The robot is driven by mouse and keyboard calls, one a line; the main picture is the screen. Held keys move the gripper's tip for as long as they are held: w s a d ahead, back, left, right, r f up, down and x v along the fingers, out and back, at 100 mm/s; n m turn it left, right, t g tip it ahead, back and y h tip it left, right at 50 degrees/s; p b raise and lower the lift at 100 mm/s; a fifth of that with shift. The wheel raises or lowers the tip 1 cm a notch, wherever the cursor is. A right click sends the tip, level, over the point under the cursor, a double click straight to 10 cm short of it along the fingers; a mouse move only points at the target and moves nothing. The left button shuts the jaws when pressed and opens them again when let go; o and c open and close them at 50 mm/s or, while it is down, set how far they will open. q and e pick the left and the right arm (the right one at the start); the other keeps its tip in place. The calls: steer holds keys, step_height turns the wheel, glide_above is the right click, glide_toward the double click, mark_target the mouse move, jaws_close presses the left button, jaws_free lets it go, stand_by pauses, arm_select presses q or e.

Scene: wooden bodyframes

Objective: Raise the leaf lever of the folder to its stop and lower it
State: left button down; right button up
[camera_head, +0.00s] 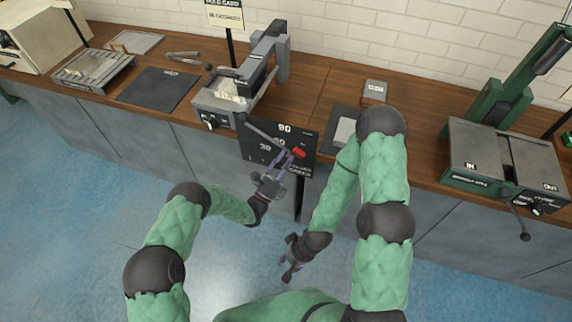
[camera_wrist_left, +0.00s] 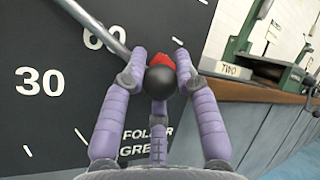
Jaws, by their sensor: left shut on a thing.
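The folder (camera_head: 222,108) stands on the bench at the back, left of centre. Its grey leaf lever (camera_head: 265,134) reaches out in front of a black degree board (camera_head: 252,149) and slopes down to the right, with a red part (camera_head: 299,153) near its end. My left gripper (camera_head: 284,167) is at that end. In the left wrist view its two purple fingers are closed around the lever's black ball knob (camera_wrist_left: 161,81), with the red part behind it. The knob is near the 60 mark. My right gripper (camera_head: 288,267) hangs low over the floor, away from the folder; its jaws are too small to judge.
A second machine (camera_head: 505,155) with a crank and IN and OUT labels stands at the right. A dark mat (camera_head: 158,88), a slotted metal tray (camera_head: 92,70) and tools lie left of the folder. The blue floor before the bench is clear.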

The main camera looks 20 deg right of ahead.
arm_select(q)
steer(key=shift+w+a+r, duration=0.15)
steer(key=shift+w+r, duration=0.05)
steer(key=shift+r, duration=0.1)
steer(key=c, duration=0.9)
jaws_free()
steer(key=shift+f, duration=0.1)
steer(key=shift+s+f, duration=0.1)
steer(key=shift+s, duration=0.05)
steer(key=shift+s+a+f, duration=0.1)
steer(key=shift+a, duration=0.05)
steer(key=v, duration=1.1)
steer(key=shift+s+a, duration=0.15)
